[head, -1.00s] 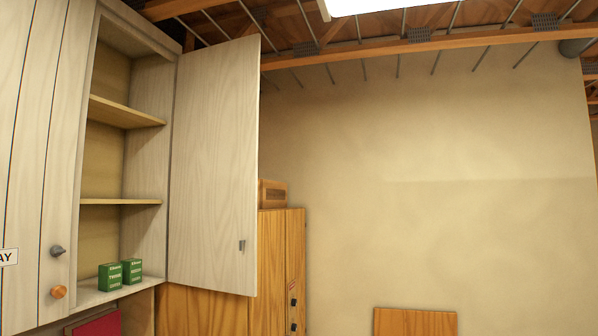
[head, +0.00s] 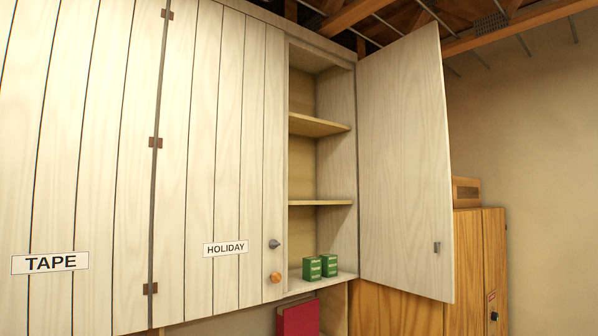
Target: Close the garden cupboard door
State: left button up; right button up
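A pale wooden wall cupboard stands with its right-hand door (head: 405,165) swung wide open, hinged on the right side of the opening. A small grey catch (head: 437,247) is on the door's inner face near its free edge. The open compartment has shelves (head: 318,125) and two small green boxes (head: 312,268) on its floor. No garden label shows; the door's outer face is hidden. The closed door to the left bears a HOLIDAY label (head: 226,248), a grey knob (head: 274,244) and an orange knob (head: 276,278). Neither of my grippers is in view.
A closed door with a TAPE label (head: 50,263) is at the far left. A red item (head: 298,318) sits below the cupboard. An orange wooden cabinet (head: 470,270) with a small box (head: 465,192) on top stands behind the open door.

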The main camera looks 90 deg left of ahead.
aim_at(406, 193)
jog(key=u, duration=1.15)
jog(key=i, duration=4.55)
jog(key=u, duration=3.55)
